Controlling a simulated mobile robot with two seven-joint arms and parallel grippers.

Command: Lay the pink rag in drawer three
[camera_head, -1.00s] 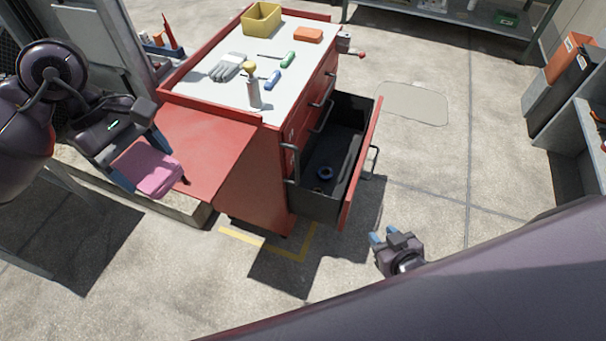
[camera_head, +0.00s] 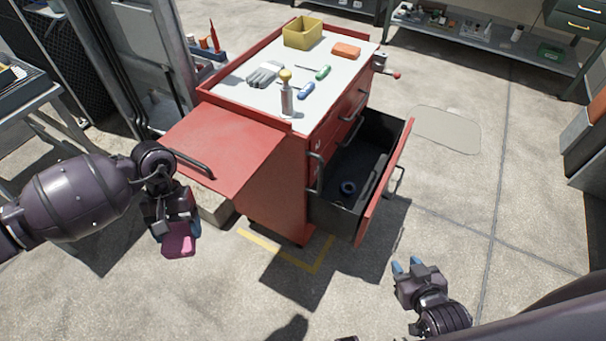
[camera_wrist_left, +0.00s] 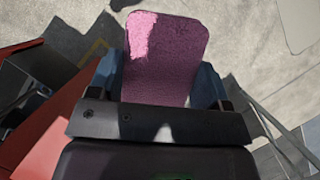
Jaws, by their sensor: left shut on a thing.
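The pink rag (camera_head: 180,242) is held in my left gripper (camera_head: 182,226), in the air left of the red tool cabinet. In the left wrist view the rag (camera_wrist_left: 165,55) lies flat between the two blue fingers, which are shut on it. One cabinet drawer (camera_head: 365,205) stands pulled out low on the right side, well to the right of the rag. I see no number on it. A dark blue ring (camera_head: 347,188) lies inside it on the dark floor. My right gripper (camera_head: 406,267) is open and empty, below and right of the drawer.
The cabinet top (camera_head: 262,97) carries gloves, a yellow bin (camera_head: 303,33), an orange block, screwdrivers and a knob-topped bottle. A red side shelf (camera_head: 215,150) with a handle juts out left, near my left gripper. Concrete floor is free in front of the cabinet.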

